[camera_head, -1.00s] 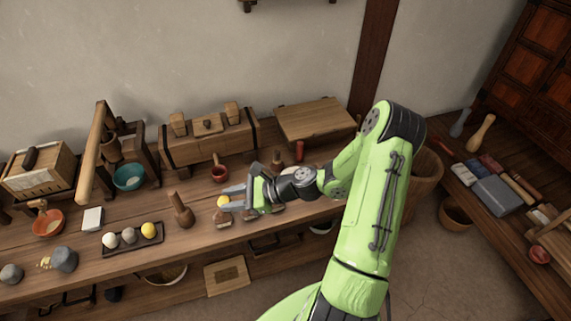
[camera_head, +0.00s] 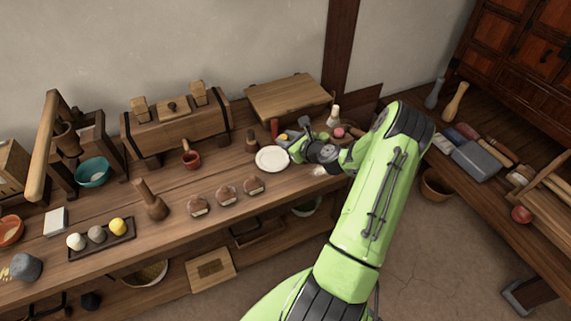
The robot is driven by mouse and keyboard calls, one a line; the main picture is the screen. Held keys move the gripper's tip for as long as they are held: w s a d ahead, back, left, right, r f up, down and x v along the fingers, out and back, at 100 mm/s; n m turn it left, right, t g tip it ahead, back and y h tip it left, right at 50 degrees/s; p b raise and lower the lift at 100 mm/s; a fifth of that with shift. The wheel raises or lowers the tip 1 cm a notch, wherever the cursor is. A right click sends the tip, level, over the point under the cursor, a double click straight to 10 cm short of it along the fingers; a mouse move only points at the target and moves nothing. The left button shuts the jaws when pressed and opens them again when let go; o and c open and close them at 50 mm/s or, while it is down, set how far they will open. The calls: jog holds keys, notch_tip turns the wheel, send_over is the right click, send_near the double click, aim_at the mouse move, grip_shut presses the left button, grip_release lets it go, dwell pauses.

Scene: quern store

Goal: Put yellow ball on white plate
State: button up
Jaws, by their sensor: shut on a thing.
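My gripper (camera_head: 288,134) is shut on a yellow ball (camera_head: 281,137), seen as a small yellow patch at its fingertips. The white plate (camera_head: 271,159) lies on the bench, bare, just below and left of the held ball in the picture. The ball is past the plate's upper right rim, not over its middle. A second yellow ball (camera_head: 118,226) sits in a dark tray (camera_head: 104,245) beside a white ball (camera_head: 76,241) and a grey one (camera_head: 97,234).
A red cylinder (camera_head: 274,128) and a dark bottle (camera_head: 252,141) stand close behind the plate.

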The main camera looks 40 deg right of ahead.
aim_at(287, 165)
notch_tip(287, 165, down, 10)
jog(key=b, duration=0.3)
jog(key=shift+r, duration=0.2)
jog(key=shift+f, duration=0.1)
jog(key=shift+f, duration=0.15)
jog(key=o, duration=1.1)
jog(key=shift+b, duration=0.35)
